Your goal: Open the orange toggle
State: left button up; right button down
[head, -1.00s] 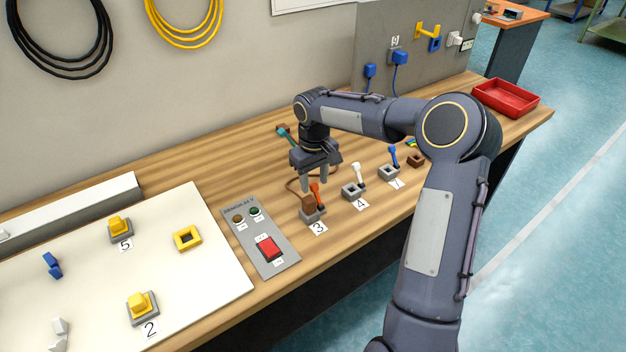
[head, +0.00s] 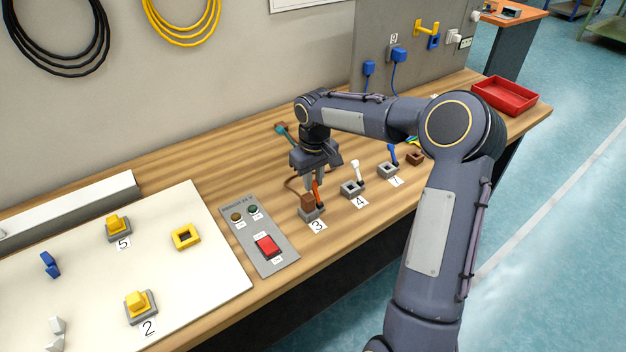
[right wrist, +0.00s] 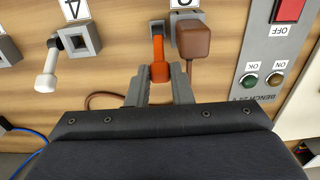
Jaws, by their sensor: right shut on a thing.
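My right gripper (head: 314,186) points down from above and is shut on the toggle's lever end. The fingers partly hide the lever in the head view. My left gripper is not in view.
A white toggle (head: 356,172) at label 4 and a blue toggle (head: 393,154) stand to the right. A control panel (head: 276,262) with a red switch lies to the left. A red tray (head: 503,96) is at the far right.

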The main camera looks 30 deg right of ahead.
aim_at(318, 196)
jog(key=s+t+b, duration=0.1)
jog(key=t+b, duration=0.1)
jog(key=b, duration=0.3)
jog(key=s+t+b, duration=0.2)
jog(key=b, duration=0.3)
jog(key=s+f+t+b, duration=0.1)
jog(key=t+b, duration=0.2)
jog(key=b, duration=0.2)
jog(key=shift+s+d+y, duration=0.2)
jog(key=shift+s+y, duration=0.1)
jog(key=shift+s, duration=0.05)
jog(key=s+t+b, duration=0.1)
jog(key=b, duration=0.4)
jog(key=s+t+b, duration=0.1)
jog(key=t+b, duration=0.1)
jog(key=b, duration=0.3)
jog(key=s+f+t+b, duration=0.1)
jog(key=t+b, duration=0.1)
jog(key=b, duration=0.3)
jog(key=shift+d, duration=0.1)
jog(key=shift+s+r+t+y+b, duration=0.15)
jog(key=shift+t+y+b, duration=0.15)
jog(key=shift+b, duration=0.3)
jog(key=c, duration=1.3)
grip_release()
jog(key=shift+r, duration=0.1)
jog(key=p+v, duration=0.1)
jog(key=v, duration=0.6)
jog(key=shift+s+r+p, duration=0.15)
jog(key=shift+s+p, duration=0.2)
